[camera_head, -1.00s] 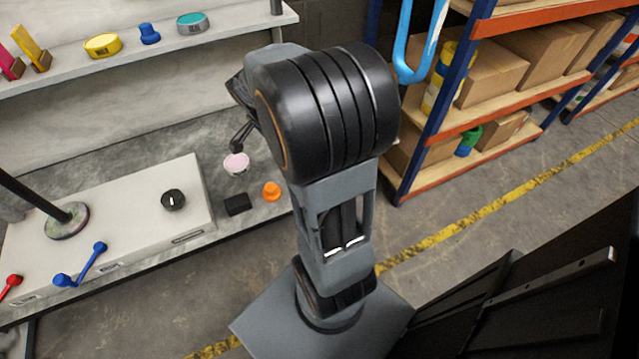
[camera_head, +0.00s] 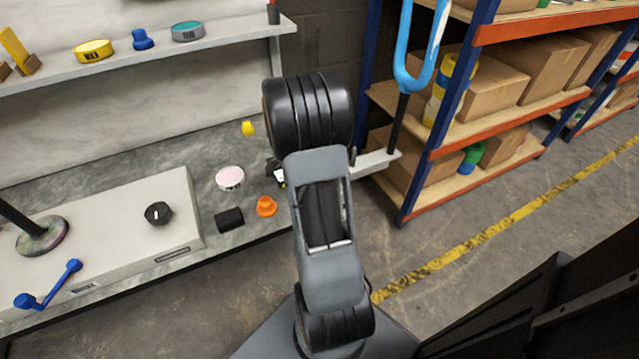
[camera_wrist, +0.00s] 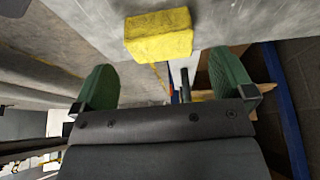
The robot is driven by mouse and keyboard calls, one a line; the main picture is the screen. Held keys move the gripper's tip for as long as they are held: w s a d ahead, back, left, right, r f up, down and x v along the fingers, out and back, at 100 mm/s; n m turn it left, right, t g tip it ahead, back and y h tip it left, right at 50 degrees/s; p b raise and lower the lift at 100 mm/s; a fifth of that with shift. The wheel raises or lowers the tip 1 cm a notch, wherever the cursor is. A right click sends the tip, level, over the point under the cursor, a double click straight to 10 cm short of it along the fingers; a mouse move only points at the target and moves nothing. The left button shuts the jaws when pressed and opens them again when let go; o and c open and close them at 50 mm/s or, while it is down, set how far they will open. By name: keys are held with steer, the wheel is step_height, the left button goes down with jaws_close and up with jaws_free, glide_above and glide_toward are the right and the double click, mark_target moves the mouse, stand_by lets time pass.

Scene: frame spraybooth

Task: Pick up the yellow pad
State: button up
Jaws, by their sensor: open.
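The yellow pad (camera_wrist: 160,35) is a rough, block-shaped piece at the top of the wrist view, on a grey surface. A small yellow piece that looks like it (camera_head: 248,128) is on the grey bench in the head view, just left of my arm. My gripper (camera_wrist: 166,72) has two green fingers spread wide, with nothing between them. The pad lies beyond the fingertips, apart from them and roughly centred between them. In the head view my arm hides most of the gripper.
On the bench are a pink-topped round tin (camera_head: 230,178), a black block (camera_head: 229,220) and an orange piece (camera_head: 266,206). A wall shelf (camera_head: 150,60) holds a yellow tin (camera_head: 94,50) and other items. A storage rack (camera_head: 430,160) with boxes stands close to the right of my arm.

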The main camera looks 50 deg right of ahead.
steer(key=shift+b+x, duration=0.7)
steer(key=shift+x, duration=1.95)
steer(key=shift+d+r, duration=0.15)
steer(key=c, duration=0.8)
steer(key=shift+r, duration=0.15)
